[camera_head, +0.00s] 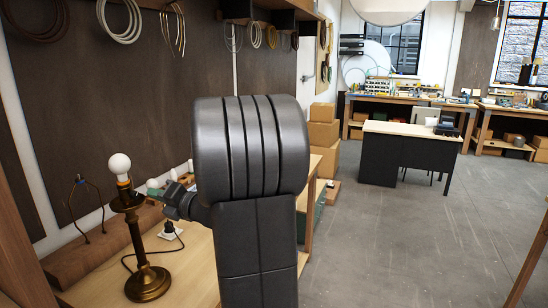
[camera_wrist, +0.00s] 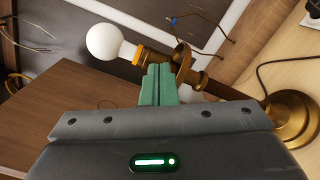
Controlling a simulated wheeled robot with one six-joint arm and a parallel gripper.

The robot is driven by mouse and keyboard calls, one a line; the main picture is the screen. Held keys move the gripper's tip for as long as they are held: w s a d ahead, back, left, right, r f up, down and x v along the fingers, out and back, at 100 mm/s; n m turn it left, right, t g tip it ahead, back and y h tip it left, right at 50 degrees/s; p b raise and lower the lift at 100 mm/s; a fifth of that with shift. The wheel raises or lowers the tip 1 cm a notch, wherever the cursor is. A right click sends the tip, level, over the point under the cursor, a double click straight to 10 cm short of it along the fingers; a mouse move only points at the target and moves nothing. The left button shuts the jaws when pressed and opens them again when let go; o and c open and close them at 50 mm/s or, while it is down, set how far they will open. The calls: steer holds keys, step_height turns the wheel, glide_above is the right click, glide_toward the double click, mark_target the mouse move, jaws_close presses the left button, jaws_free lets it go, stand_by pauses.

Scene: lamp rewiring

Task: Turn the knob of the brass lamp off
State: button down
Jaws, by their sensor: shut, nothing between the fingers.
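The brass lamp (camera_head: 136,240) stands upright on the workbench at the lower left of the head view, with a white bulb (camera_head: 119,164) on top. In the wrist view the lamp lies sideways across the picture, with its bulb (camera_wrist: 104,41) at upper left and its round base (camera_wrist: 293,118) at right. My gripper (camera_wrist: 160,72) has its green fingers together, with nothing between them, close beside the lamp's socket. It also shows in the head view (camera_head: 158,190), just right of the socket. I cannot make out the knob; the fingers may hide it. Touching or apart is unclear.
A cord runs over the bench to a white outlet block (camera_head: 171,231). Coiled cables hang on the wall panel above. The bench front (camera_head: 190,280) is bare.

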mark_target(134, 195)
steer(key=shift+p+x, duration=0.55)
steer(key=shift+x, duration=1.1)
steer(key=shift+s+a+f, duration=0.1)
steer(key=shift+s+a, duration=0.1)
steer(key=shift+s, duration=0.35)
steer(key=shift+r+p, duration=0.25)
steer(key=shift+p, duration=0.4)
steer(key=shift+s+a+r+p, duration=0.1)
steer(key=shift+s+r+p, duration=0.1)
steer(key=shift+p, duration=0.55)
stand_by(0.3)
